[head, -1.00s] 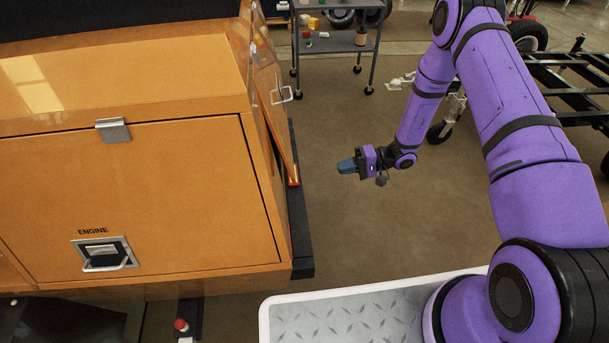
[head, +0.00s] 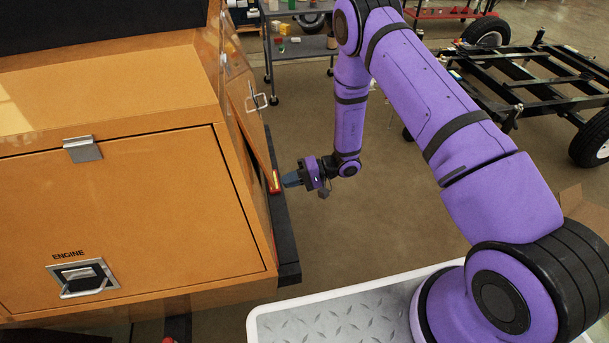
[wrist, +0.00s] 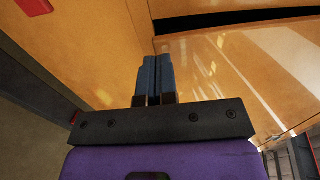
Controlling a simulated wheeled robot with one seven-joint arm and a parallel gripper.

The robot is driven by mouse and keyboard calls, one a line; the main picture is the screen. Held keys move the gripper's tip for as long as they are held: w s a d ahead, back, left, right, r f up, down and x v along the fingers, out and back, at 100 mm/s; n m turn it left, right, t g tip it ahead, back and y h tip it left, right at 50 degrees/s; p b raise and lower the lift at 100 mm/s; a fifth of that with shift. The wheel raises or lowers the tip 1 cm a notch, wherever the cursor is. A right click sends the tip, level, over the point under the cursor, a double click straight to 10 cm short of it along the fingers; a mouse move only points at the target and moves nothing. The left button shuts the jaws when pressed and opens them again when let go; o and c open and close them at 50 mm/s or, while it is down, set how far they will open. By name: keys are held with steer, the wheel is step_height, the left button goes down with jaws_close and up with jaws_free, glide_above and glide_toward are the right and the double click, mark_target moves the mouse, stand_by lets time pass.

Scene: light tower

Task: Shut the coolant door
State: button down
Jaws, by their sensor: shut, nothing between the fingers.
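The orange tower's right end carries a glossy orange door (head: 240,75) with a silver pull handle (head: 256,102). It stands ajar, seen at a steep angle; no coolant label is readable. My gripper (head: 290,180) is shut and empty, its blue fingers pointing left just right of the door's lower edge. I cannot tell whether they touch anything. In the wrist view the shut fingers (wrist: 156,75) point at orange panels, with a glossy panel (wrist: 240,75) on the right and a dark gap above it.
The front ENGINE hatch (head: 120,210) is closed, with its latch (head: 83,278) below. A black bumper (head: 284,235) runs along the tower's right end. A grey shelf cart (head: 300,50) stands behind, and a black trailer frame (head: 530,85) is at the back right. Open floor lies between.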

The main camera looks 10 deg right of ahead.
steer(key=shift+x, duration=1)
